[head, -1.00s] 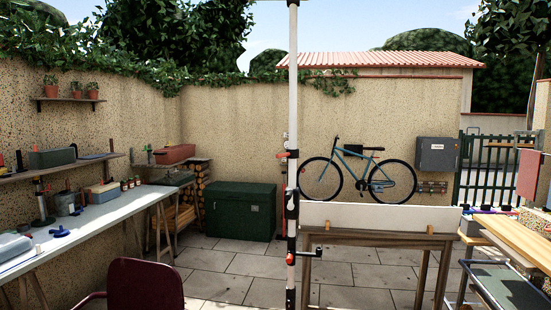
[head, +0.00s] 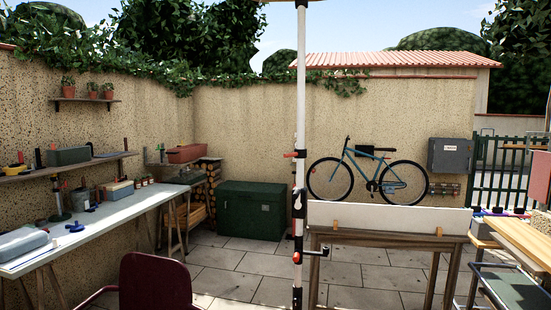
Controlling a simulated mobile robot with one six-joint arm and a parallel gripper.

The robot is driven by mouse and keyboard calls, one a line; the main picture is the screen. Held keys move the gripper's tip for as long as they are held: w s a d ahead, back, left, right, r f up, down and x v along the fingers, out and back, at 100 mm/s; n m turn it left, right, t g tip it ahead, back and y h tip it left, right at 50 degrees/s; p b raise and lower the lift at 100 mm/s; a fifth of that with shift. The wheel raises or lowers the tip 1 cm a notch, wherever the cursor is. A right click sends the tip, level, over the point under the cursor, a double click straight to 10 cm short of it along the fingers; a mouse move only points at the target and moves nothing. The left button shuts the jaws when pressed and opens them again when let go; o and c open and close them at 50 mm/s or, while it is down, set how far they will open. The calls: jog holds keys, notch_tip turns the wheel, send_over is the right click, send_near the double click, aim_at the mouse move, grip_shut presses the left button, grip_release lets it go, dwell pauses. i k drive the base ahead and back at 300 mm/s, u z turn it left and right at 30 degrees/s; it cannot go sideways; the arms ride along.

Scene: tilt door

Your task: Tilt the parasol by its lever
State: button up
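The white parasol pole (head: 301,95) stands upright in the middle of the head view. The edge of its canopy (head: 290,1) just shows at the top. A small red-tipped lever (head: 291,155) sticks out to the left of the pole at mid height. A black fitting (head: 299,203) with a red part sits below it. Lower down, a crank handle (head: 318,253) with a red knob points right. Which of these parts is the tilt lever cannot be told for certain. My gripper is not in view.
A red chair (head: 155,285) stands at the front left beside a white workbench (head: 100,226). A wooden table with a white panel (head: 390,218) stands behind and right of the pole. A green chest (head: 250,210) and a bicycle (head: 367,175) are at the back wall. Paving shows between them.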

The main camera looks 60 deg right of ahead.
aim_at(298, 153)
jog(key=z, duration=0.05)
jog(key=i, duration=0.95)
jog(key=u, duration=0.15)
jog(key=k, duration=0.9)
jog(key=z, duration=0.15)
jog(key=i, duration=0.6)
